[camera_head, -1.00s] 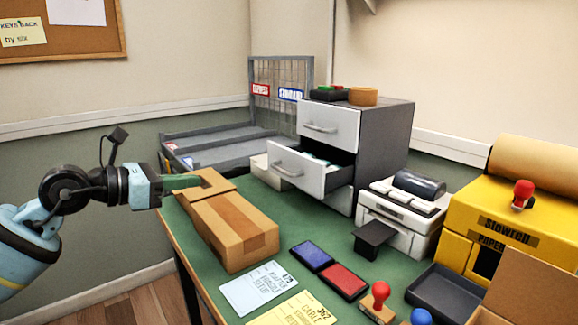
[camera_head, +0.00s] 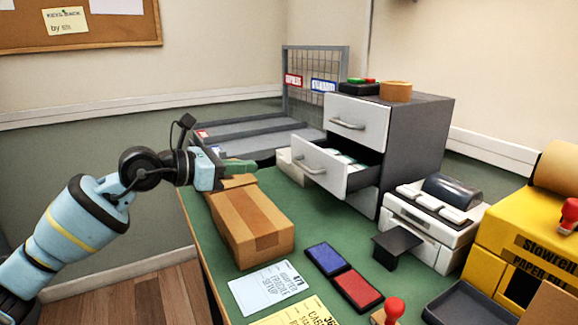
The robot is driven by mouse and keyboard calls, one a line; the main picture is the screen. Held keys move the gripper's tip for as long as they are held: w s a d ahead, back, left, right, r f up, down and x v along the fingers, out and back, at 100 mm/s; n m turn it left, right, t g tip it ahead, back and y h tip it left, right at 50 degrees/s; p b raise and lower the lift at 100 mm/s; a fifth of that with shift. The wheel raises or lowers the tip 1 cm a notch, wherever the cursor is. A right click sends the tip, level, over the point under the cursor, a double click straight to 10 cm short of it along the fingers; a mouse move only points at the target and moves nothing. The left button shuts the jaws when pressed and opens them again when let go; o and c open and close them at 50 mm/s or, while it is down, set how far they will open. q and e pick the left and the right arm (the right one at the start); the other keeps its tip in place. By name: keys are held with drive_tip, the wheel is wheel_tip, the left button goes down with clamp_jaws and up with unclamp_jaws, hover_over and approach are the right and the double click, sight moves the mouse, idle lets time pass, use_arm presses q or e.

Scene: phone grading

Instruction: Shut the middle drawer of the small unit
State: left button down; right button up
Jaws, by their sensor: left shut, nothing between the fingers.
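The small unit (camera_head: 412,140) is a dark grey cabinet with white drawer fronts at the back of the green table. Its middle drawer (camera_head: 318,166) is pulled out to the left, with pale items inside. The drawer above it (camera_head: 357,122) is shut. The middle drawer's handle (camera_head: 308,168) faces left. My left gripper (camera_head: 242,167) is shut and empty, above the far end of a cardboard box. It is to the left of the open drawer and apart from it. My right gripper is not in view.
The taped cardboard box (camera_head: 254,222) lies in front of the drawer. Blue (camera_head: 325,259) and red (camera_head: 358,289) pads lie on the table. A white printer-like machine (camera_head: 432,222) stands right of the unit.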

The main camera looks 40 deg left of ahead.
use_arm(q)
drive_tip(key=p, duration=0.2)
approach(301, 166)
drive_tip(key=x, duration=0.5)
drive_tip(key=shift+w+d, duration=0.1)
drive_tip(key=shift+w, duration=0.1)
drive_tip(key=shift+w+d+f, duration=0.25)
drive_tip(key=shift+w, duration=0.35)
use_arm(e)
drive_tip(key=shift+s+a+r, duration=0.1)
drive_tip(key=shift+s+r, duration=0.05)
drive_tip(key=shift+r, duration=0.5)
